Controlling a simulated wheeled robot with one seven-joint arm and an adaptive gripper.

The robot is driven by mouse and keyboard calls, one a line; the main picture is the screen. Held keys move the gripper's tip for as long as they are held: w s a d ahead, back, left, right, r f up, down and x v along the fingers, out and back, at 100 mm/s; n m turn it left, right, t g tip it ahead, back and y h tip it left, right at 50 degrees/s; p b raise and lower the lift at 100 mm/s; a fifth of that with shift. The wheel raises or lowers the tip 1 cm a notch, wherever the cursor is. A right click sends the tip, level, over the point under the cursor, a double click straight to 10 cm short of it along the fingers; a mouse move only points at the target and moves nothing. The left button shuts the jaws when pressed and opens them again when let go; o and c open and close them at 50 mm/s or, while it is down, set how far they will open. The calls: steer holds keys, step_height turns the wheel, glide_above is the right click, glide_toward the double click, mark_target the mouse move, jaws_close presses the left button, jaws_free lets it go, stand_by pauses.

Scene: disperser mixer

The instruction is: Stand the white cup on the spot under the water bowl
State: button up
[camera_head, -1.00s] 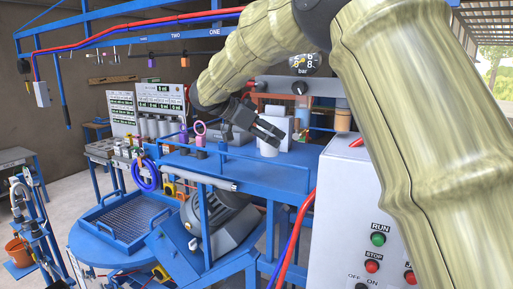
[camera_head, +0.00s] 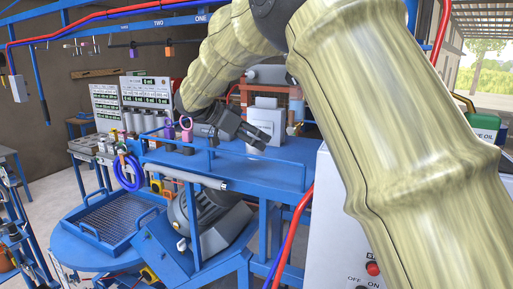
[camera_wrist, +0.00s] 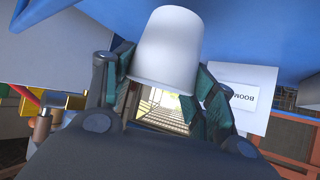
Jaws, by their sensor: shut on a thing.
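The white cup (camera_wrist: 165,48) is between the two fingers of my gripper (camera_wrist: 165,78) in the wrist view. The fingers are shut on its sides, and its narrower end points to the top of that picture. In the head view my gripper (camera_head: 256,138) is over the blue bench top (camera_head: 235,168), in front of a white panel (camera_head: 263,117). I cannot make out the cup clearly there. I cannot pick out the water bowl or the spot under it with certainty.
A blue rail (camera_head: 210,150) runs along the bench. A blue mesh tray (camera_head: 118,218) is lower left, and a grey control box (camera_head: 330,220) stands at the front right. A green can (camera_head: 484,127) is far right.

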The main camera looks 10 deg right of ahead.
steer(key=shift+w+d+f, duration=0.15)
steer(key=shift+d+f, duration=0.05)
steer(key=shift+f, duration=0.85)
steer(key=shift+s+d+f+b, duration=0.1)
steer(key=shift+s+f+b, duration=0.1)
steer(key=shift+s+b, duration=0.15)
steer(key=shift+d+f+b, duration=0.1)
steer(key=shift+d+b, duration=0.25)
steer(key=shift+b, duration=0.05)
steer(key=shift+s+d+b, duration=0.95)
steer(key=shift+d+b, duration=0.35)
steer(key=shift+d, duration=0.1)
steer(key=shift+s+d+b, duration=1)
steer(key=shift+d+b, duration=0.25)
steer(key=shift+d, duration=0.1)
steer(key=shift+s+d+b, duration=0.95)
steer(key=shift+d+b, duration=0.35)
steer(key=shift+d, duration=0.1)
steer(key=shift+s+d+b, duration=0.25)
steer(key=shift+d+b, duration=0.05)
steer(key=shift+d, duration=0.1)
steer(key=shift+f, duration=0.35)
steer(key=o, duration=1.1)
